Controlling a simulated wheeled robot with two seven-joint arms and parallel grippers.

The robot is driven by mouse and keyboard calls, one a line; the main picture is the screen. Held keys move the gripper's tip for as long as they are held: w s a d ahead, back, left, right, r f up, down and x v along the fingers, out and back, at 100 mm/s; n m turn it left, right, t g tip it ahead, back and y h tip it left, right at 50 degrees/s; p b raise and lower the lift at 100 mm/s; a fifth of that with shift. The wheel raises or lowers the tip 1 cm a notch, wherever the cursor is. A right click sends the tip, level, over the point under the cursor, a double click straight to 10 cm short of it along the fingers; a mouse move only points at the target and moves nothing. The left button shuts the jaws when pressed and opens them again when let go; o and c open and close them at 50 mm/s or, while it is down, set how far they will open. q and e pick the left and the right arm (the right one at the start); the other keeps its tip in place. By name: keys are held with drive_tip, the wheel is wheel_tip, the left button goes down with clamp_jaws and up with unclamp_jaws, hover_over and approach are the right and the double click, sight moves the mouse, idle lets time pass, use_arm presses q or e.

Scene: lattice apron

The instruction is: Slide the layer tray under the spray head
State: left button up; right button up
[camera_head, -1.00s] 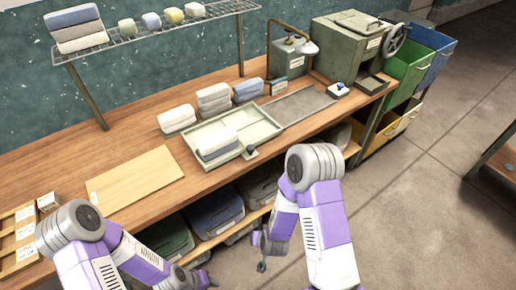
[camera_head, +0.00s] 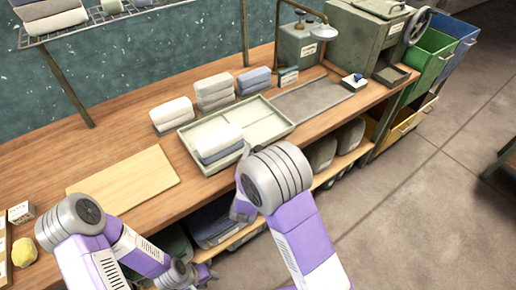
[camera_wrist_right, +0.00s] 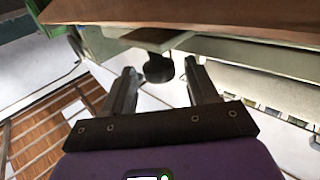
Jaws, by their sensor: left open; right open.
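The layer tray (camera_head: 268,122) is a shallow pale green tray on the wooden bench. A folded white and blue-grey cloth stack lies in its left part; its right part is bare. The spray head (camera_head: 319,33) hangs from a bent pipe, right of the tray, above a flat grey plate (camera_head: 310,99). My right gripper (camera_wrist_right: 161,72) is open, with the tray's dark knob (camera_wrist_right: 158,67) ahead between its fingers, apparently not gripped. In the head view my right arm hides the knob. My left gripper (camera_head: 206,275) is open and empty, low before the bench.
Several folded cloths (camera_head: 214,92) stand behind the tray. A pale board (camera_head: 122,178) lies to its left. A small white dish (camera_head: 354,82) sits at the grey plate's right end. A green-grey press (camera_head: 365,45) stands beyond. A lower shelf holds bundles.

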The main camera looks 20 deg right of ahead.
drive_tip(key=shift+x, duration=0.85)
clamp_jaws()
